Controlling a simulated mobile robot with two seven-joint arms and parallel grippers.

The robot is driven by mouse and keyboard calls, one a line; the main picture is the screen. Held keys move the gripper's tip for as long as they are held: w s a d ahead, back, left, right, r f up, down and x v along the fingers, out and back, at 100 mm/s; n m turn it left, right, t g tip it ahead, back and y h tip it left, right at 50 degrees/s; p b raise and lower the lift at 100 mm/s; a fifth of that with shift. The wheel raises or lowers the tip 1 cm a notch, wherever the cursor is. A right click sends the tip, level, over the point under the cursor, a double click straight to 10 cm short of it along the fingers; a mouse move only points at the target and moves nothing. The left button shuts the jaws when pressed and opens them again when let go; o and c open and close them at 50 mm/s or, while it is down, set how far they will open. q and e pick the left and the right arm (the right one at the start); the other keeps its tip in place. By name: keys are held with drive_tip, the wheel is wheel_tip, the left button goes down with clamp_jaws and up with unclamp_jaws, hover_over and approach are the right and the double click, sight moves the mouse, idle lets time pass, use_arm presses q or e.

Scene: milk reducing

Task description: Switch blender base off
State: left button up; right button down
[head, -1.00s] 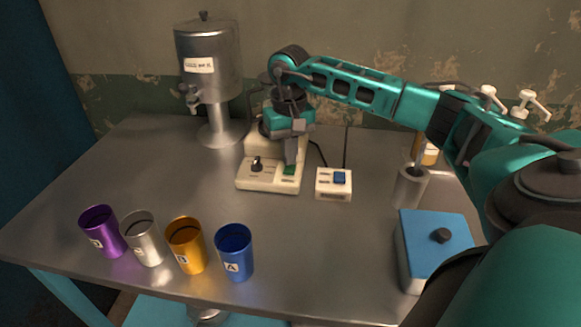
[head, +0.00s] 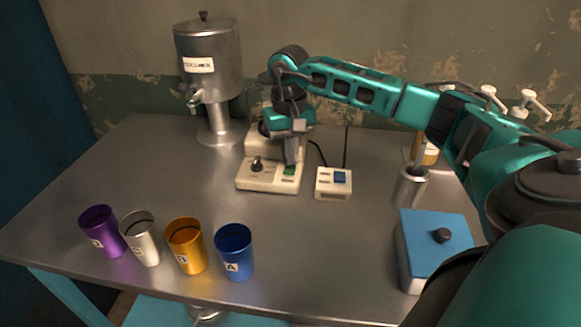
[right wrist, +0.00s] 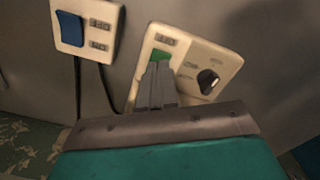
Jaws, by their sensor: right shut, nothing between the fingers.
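The cream blender base (head: 268,178) stands at the middle of the table, with a dark knob (head: 257,164) on the left of its front panel and a green switch (head: 289,171) on the right. My right gripper (head: 291,160) is shut and empty, pointing down with its fingertips at the green switch. In the right wrist view the shut fingers (right wrist: 157,88) reach the near part of the green switch (right wrist: 160,56). I cannot tell whether they press it. The base's panel (right wrist: 187,62) and knob (right wrist: 208,80) also show there. My left gripper is not in view.
A white box with a blue switch (head: 333,184) sits right of the base. A metal dispenser (head: 210,75) stands behind left. Purple, silver, orange and blue cups (head: 234,251) line the front left. A blue-lidded box (head: 435,240) and grey holder (head: 410,187) stand at right.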

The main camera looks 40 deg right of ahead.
sight(289, 170)
drive_tip(key=shift+f+b, duration=0.35)
drive_tip(key=shift+f, duration=0.3)
drive_tip(key=shift+f+b, duration=0.45)
drive_tip(key=shift+f, duration=0.15)
idle(0.4)
wheel_tip(289, 170, up, 7)
drive_tip(key=p, duration=0.5)
idle(0.4)
idle(0.5)
